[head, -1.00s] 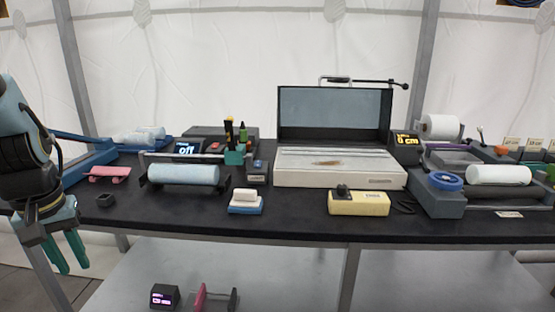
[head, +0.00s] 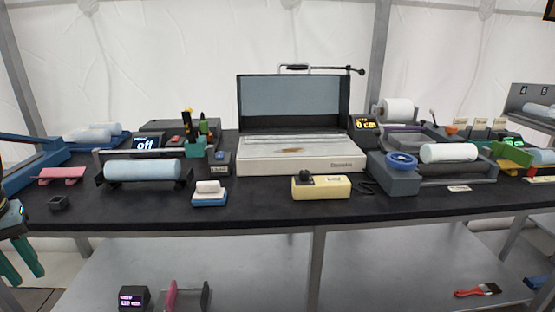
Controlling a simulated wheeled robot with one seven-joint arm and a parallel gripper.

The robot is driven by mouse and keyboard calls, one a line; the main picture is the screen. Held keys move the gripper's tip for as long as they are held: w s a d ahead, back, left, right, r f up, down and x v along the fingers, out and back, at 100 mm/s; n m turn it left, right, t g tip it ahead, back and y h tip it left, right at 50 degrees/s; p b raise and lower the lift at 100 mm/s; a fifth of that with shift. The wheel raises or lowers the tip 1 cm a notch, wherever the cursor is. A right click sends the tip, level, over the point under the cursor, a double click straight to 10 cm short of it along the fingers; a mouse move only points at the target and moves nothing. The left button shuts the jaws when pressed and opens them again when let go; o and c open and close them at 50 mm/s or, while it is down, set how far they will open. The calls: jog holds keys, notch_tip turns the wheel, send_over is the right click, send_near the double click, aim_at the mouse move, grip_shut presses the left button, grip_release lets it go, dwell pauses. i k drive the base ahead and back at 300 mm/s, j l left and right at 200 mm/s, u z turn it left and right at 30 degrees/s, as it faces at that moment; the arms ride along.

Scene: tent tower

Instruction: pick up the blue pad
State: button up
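A small blue pad (head: 209,200) lies flat near the front edge of the black table, left of the middle, with a white block (head: 208,187) on top of it. Another small blue item (head: 535,282) lies on the lower shelf at the far right, partly cut off; I cannot tell what it is. My gripper (head: 22,268) hangs at the left picture edge, in front of the table, with teal fingers pointing down, apart and empty. It is well left of the blue pad, and part of it is out of view.
A pale blue roll (head: 143,170) on a holder stands left of the pad. A yellow box (head: 321,187) and an open white case (head: 300,158) stand to its right. A grey lower shelf (head: 240,270) holds a red brush (head: 477,290).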

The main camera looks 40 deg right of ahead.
aim_at(207, 193)
jog(key=z, duration=1.5)
